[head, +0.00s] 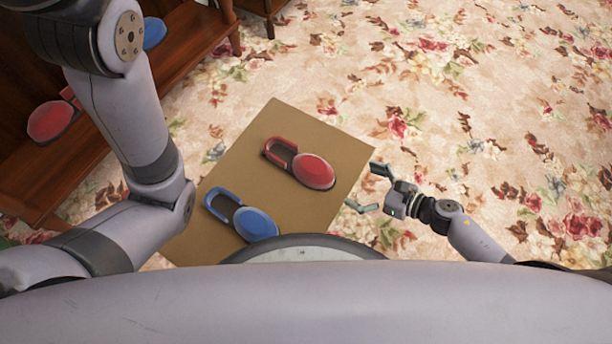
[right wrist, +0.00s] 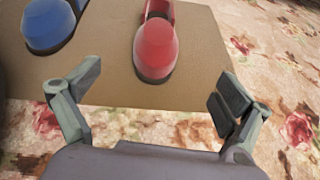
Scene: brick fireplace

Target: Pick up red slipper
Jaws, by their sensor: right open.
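A red slipper (head: 312,171) lies on a brown board (head: 260,150) on the floor in the head view. Its open strap end points to the upper left and its solid rounded end to the lower right. My right gripper (head: 368,187) is open and empty, just right of the board and apart from the slipper. In the right wrist view, the red slipper (right wrist: 156,48) is ahead, its rounded end facing the open fingers of my right gripper (right wrist: 160,95). My left arm is at the left of the head view, but its gripper is not visible.
A blue slipper (head: 256,224) lies on the same board, lower left of the red one; it also shows in the right wrist view (right wrist: 48,22). A wooden shelf (head: 185,50) at upper left holds another red slipper (head: 50,121) and a blue one (head: 153,32). Flowered carpet is clear on the right.

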